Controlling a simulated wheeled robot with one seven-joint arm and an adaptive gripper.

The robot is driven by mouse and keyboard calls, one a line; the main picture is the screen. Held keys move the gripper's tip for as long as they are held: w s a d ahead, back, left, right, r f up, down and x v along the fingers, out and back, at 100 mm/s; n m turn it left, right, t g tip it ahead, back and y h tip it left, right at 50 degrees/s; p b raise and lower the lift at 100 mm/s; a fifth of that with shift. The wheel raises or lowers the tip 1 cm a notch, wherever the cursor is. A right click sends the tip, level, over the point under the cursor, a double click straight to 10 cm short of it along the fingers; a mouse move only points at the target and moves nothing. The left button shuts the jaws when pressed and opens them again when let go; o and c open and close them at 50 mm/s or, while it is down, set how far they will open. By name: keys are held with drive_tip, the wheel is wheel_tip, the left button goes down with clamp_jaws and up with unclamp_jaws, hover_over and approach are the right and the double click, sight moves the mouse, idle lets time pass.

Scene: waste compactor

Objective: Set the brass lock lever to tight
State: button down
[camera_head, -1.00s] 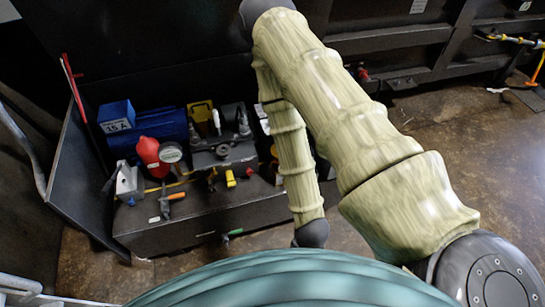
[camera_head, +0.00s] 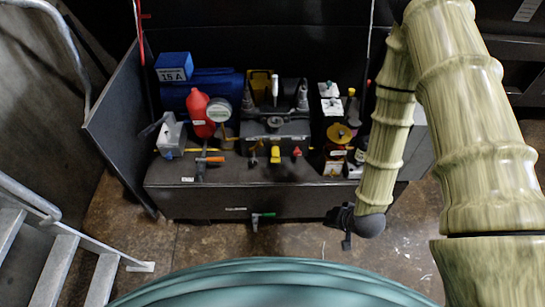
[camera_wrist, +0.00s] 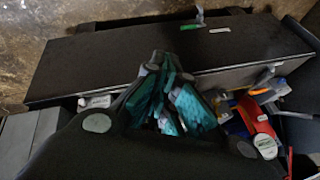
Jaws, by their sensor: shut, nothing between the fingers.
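I cannot pick out a brass lock lever for certain. In the head view, a valve block (camera_head: 277,125) on the bench carries small handles at its front: a dark one with a brassy tint (camera_head: 254,153), a yellow one (camera_head: 275,153) and a red one (camera_head: 297,152). A green-handled lever (camera_head: 263,215) sticks out from the bench front; it also shows at the top of the wrist view (camera_wrist: 199,15). My gripper, with its teal fingers (camera_wrist: 170,92), is shut and empty in the wrist view, apart from that lever. It hides part of the bench there.
The dark bench (camera_head: 235,200) also holds a red bottle (camera_head: 199,112), a round gauge (camera_head: 219,109), an orange-handled tool (camera_head: 208,160), a blue box (camera_head: 174,66) and a yellow-topped unit (camera_head: 339,134). Metal steps (camera_head: 60,255) stand at left. Bare floor lies before the bench.

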drive_tip(key=w+a+f+m+t+y+b, duration=0.2)
drive_tip(key=w+t+y+b, duration=0.1)
drive_tip(key=w+b, duration=0.6)
drive_tip(key=w+a+f+m+t+y+b, duration=0.1)
drive_tip(key=w+a+t+y+b, duration=0.15)
drive_tip(key=w+b, duration=0.65)
drive_tip(key=w+a+f+m+t+y+b, duration=0.2)
drive_tip(key=w+b, duration=0.4)
drive_tip(key=b, duration=0.6)
drive_tip(key=shift+m+t+y, duration=0.3)
drive_tip(key=shift+t+y, duration=0.05)
drive_tip(key=shift+y, duration=0.6)
drive_tip(key=b+x, duration=0.3)
drive_tip(key=x, duration=0.1)
drive_tip(key=a+r+b+x, duration=0.1)
drive_tip(key=b+x, duration=0.2)
drive_tip(key=x, duration=0.2)
drive_tip(key=s+b+x, duration=0.1)
drive_tip(key=b+x, duration=0.2)
drive_tip(key=x, duration=0.1)
drive_tip(key=shift+w+a+r, duration=0.15)
drive_tip(key=shift+a+r, duration=0.25)
drive_tip(key=shift+a+r+b, duration=0.1)
drive_tip(key=shift+a+b, duration=0.3)
drive_tip(key=shift+a, duration=0.35)
drive_tip(key=shift+r, duration=0.1)
